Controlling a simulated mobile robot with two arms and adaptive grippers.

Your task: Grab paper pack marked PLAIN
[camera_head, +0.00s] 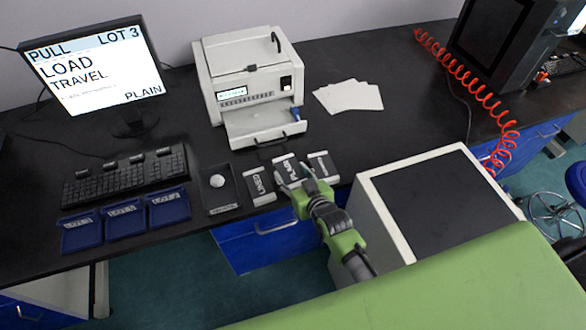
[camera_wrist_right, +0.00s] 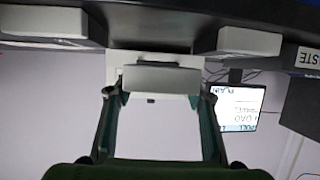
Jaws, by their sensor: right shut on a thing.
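The paper pack marked PLAIN (camera_head: 287,163) is the middle one of three packs near the front edge of the black bench. My right gripper (camera_head: 294,181) reaches it from the front and is shut on it. In the right wrist view, which is upside down, the grey pack (camera_wrist_right: 160,78) sits between the two fingers of my right gripper (camera_wrist_right: 158,98). I cannot tell whether it is clear of the bench. The LINED pack (camera_head: 258,184) lies to its left, and another pack (camera_head: 324,164) to its right, its label unclear. My left gripper is not in view.
A white instrument (camera_head: 250,85) stands behind the packs. A dark tray (camera_head: 218,187) with a pale round piece, blue LOT trays (camera_head: 125,221) and a keyboard (camera_head: 125,176) lie left. A white cabinet (camera_head: 365,210) stands right. The monitor (camera_head: 90,68) reads PLAIN.

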